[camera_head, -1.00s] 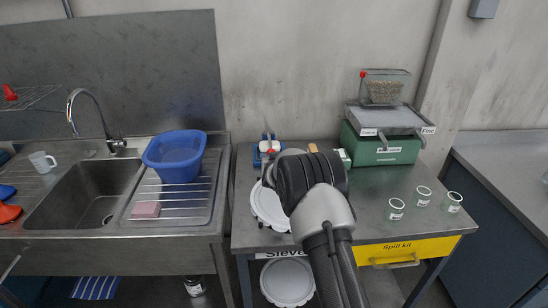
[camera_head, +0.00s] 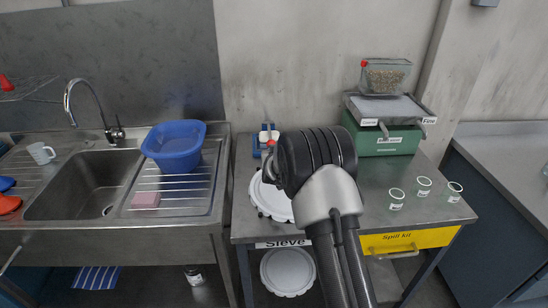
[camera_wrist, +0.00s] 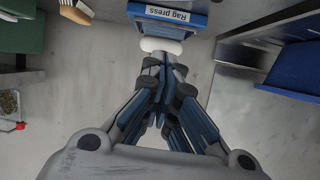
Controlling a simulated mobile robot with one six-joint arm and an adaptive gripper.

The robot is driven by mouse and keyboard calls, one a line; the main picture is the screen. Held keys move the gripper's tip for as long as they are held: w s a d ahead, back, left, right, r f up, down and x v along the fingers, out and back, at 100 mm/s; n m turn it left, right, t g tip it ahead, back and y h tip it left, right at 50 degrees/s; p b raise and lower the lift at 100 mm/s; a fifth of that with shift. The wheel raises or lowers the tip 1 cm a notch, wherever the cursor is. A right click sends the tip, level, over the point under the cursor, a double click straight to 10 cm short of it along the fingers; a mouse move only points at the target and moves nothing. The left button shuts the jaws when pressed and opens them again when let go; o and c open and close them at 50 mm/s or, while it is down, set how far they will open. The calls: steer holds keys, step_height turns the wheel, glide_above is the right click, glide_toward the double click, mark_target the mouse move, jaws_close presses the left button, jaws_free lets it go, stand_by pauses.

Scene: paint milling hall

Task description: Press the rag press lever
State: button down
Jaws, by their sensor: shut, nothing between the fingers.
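The rag press (camera_wrist: 176,19) is a blue device with a white label, at the top of the wrist view. Its white rounded lever end (camera_wrist: 160,46) sticks out below the label. In the head view the rag press (camera_head: 265,150) stands at the back of the steel table, partly behind my arm. My gripper (camera_wrist: 164,62) is shut and empty. In the wrist view its fingertips appear just below the white lever end, very close to it; I cannot tell whether they touch. In the head view my wrist hides the fingers.
A green machine (camera_head: 385,140) with a tray and a grain-filled box stands at the table's back right. Several small white-rimmed cups (camera_head: 424,185) stand in front of it. White sieve lids (camera_head: 270,203) lie left of my arm. A blue basin (camera_head: 174,147) sits beside the sink (camera_head: 85,185).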

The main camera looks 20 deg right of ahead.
steer(key=v, duration=0.8)
steer(key=shift+f, duration=0.1)
steer(key=s+a+r+n+g+y, duration=0.1)
steer(key=s+a+r+g, duration=0.15)
steer(key=s+r, duration=0.45)
steer(key=s+a+r+n+g+y, duration=0.1)
steer(key=s+a+r+y, duration=0.15)
steer(key=s+r, duration=0.5)
steer(key=s+a+f+n+g, duration=0.1)
steer(key=s+g, duration=0.4)
steer(key=s, duration=2.9)
steer(key=shift+a+f, duration=0.45)
steer(key=shift+f, duration=0.15)
steer(key=shift+h, duration=0.25)
